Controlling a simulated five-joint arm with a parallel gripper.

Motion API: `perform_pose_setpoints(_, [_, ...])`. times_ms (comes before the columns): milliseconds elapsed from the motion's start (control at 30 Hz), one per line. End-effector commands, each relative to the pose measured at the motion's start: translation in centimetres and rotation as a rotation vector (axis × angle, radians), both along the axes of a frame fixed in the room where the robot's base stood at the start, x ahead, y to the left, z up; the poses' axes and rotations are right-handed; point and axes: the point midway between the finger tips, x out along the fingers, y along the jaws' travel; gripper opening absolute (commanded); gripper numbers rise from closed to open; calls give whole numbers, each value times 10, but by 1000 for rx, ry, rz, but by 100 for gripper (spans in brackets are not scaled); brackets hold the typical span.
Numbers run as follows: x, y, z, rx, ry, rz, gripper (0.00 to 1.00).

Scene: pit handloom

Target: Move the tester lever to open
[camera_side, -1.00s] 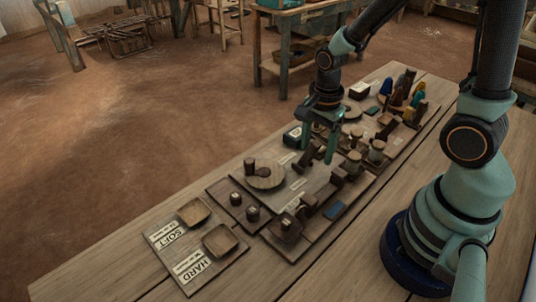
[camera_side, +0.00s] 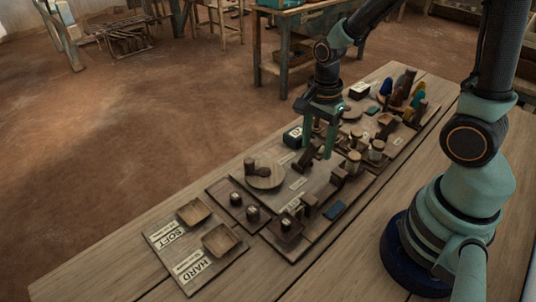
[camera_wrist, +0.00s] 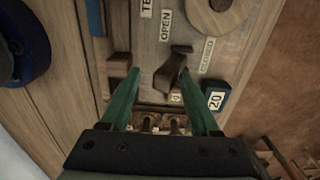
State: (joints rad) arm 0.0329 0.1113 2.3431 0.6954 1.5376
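The tester lever (camera_wrist: 172,72) is a dark brown wooden handle on a light wooden board (camera_wrist: 148,55). In the wrist view it lies between an OPEN label (camera_wrist: 165,24) and a CLOSED label (camera_wrist: 207,55), tilted, its upper end beside CLOSED. My gripper (camera_wrist: 159,76) is open, its green fingers apart, with the lever seen between the fingertips and nearer the right one. I cannot tell if they touch. In the side view, my gripper (camera_side: 319,153) points down over the board, and the lever (camera_side: 306,157) shows by the left finger.
A round wooden plate (camera_side: 270,181) with a brown piece stands left of the lever. A dark block marked 20 (camera_wrist: 215,97) is close to the right finger. Several spools and pegs crowd the board beyond. Trays marked SOFT (camera_side: 194,211) and HARD (camera_side: 219,239) are at the near left.

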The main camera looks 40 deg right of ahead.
Motion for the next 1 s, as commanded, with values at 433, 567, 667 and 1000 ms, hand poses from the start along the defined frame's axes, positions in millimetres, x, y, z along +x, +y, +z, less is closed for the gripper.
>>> perform_pose_setpoints(433, [3,0,38,0,-9,0,62])
perform_pose_setpoints(567, [3,0,47,0,-10,0,62])
perform_pose_setpoints(667, [3,0,50,0,-9,0,62])
perform_pose_setpoints(1000, [3,0,52,-1,-15,18,62])
